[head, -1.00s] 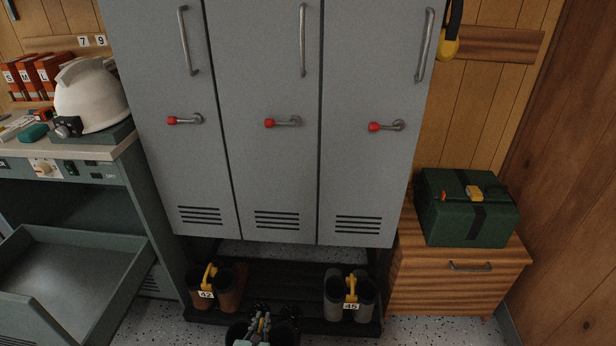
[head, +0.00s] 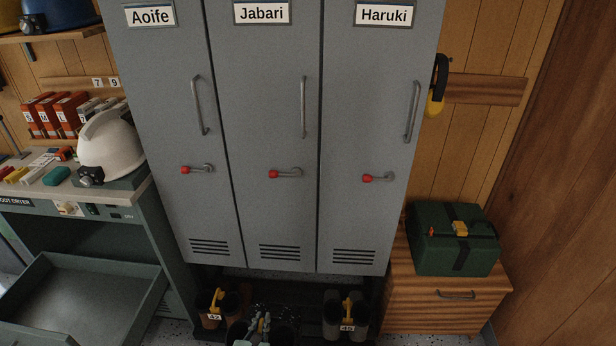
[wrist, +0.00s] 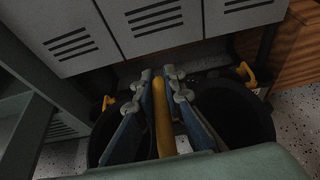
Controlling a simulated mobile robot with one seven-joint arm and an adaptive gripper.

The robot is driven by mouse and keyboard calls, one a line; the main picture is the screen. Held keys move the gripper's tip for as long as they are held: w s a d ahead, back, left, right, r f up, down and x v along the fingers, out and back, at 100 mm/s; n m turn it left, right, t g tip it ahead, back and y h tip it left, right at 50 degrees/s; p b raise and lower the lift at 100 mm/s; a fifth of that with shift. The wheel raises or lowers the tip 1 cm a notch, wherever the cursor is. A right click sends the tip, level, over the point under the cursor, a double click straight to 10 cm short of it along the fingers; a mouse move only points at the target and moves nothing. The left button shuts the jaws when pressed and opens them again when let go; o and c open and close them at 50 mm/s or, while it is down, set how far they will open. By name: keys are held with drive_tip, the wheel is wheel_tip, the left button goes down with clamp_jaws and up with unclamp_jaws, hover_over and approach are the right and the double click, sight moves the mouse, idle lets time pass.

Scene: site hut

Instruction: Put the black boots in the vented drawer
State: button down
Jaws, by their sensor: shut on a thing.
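The pair of black boots (wrist: 232,112) hangs from a yellow clip (wrist: 164,128) between my fingers. My gripper (wrist: 168,100) is shut on the clip, with one boot on each side of it. In the head view my gripper (head: 260,328) and the black boots (head: 285,334) are at the bottom edge, in front of the dark rack under the lockers. The boots' lower parts are out of frame, so their height above the floor cannot be told. A grey-green drawer (head: 140,288) stands pulled out at lower left, under the boot dryer counter. Its visible inside is empty; no vents show in it.
Brown boots tagged 42 (head: 212,308) stand left of mine, grey boots tagged 45 (head: 346,317) right. Three grey lockers (head: 270,215) rise behind. The dryer's side panel (head: 160,235) stands between rack and drawer. A wooden cabinet (head: 440,310) with a green box (head: 455,245) is at right.

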wheel_tip(320, 180, up, 8)
drive_tip(key=p, duration=0.6)
drive_tip(key=shift+w+f, duration=0.1)
drive_tip(key=shift+f, duration=0.1)
drive_tip(key=shift+w+r, duration=0.15)
drive_tip(key=shift+r, duration=0.35)
drive_tip(key=w+d+r+m+g+h, duration=0.1)
drive_tip(key=w+d+r+m+h, duration=0.3)
drive_tip(key=r, duration=0.6)
drive_tip(key=w+d+r+m+h, duration=0.1)
drive_tip(key=w+d+r, duration=0.1)
drive_tip(key=d+r, duration=0.6)
drive_tip(key=s+d+r+m+g+h, duration=0.2)
drive_tip(key=d+r, duration=0.5)
drive_tip(key=s+d+r+m+g+h, duration=0.2)
drive_tip(key=d+r, duration=0.5)
drive_tip(key=d, duration=0.1)
drive_tip(key=shift+d+r+m+h, duration=0.2)
drive_tip(key=shift+r+m+h, duration=0.1)
drive_tip(key=shift+h, duration=0.1)
